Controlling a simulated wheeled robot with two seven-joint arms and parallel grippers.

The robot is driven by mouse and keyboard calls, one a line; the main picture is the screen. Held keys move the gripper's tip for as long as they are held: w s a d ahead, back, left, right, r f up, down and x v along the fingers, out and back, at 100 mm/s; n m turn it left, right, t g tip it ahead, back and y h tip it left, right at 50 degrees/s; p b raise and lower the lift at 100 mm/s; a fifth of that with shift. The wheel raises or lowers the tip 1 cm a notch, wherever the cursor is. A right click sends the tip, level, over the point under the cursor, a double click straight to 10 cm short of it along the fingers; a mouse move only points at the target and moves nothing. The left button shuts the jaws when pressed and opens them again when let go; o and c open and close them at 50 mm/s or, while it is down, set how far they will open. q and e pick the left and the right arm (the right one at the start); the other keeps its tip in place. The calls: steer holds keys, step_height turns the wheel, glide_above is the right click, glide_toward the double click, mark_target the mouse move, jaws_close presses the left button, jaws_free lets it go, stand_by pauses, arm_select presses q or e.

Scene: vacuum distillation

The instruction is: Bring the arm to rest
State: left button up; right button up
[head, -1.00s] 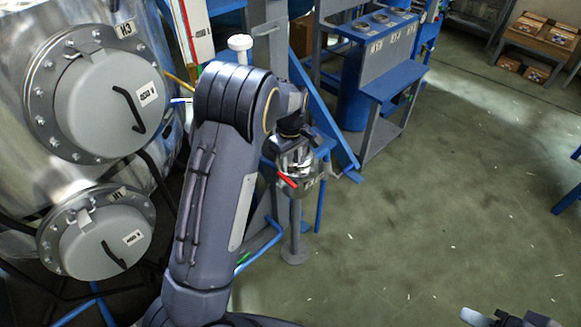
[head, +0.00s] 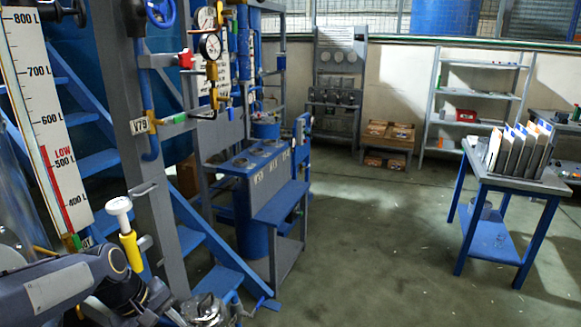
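My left arm (head: 60,290) comes in from the lower left in the head view, bent and reaching right along the bottom edge. Its dark wrist (head: 145,300) ends beside a shiny silver part (head: 205,310) low in the picture. The bottom edge cuts off this area, so I cannot make out the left fingers or whether they hold anything. My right arm and gripper are not in view.
A blue stepped frame with gauges (head: 210,46) and a yellow-and-white valve handle (head: 128,240) stand close to my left arm. A blue-legged table with folders (head: 515,180) stands right. Shelves (head: 480,95) line the back wall. Open floor (head: 370,250) lies between.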

arm_select(q)
steer(key=s+d+r+m+t, duration=0.1)
steer(key=s+m, duration=0.3)
steer(key=s, duration=0.5)
steer(key=s+d+r+m+t, duration=0.2)
steer(key=s+d+m, duration=0.1)
steer(key=s, duration=0.7)
steer(key=shift+s+d+r+m+p, duration=0.15)
steer(key=shift+d+r+m+p, duration=0.2)
steer(key=shift+d+m+p, duration=0.1)
steer(key=shift+a+t, duration=0.1)
steer(key=shift+t, duration=0.2)
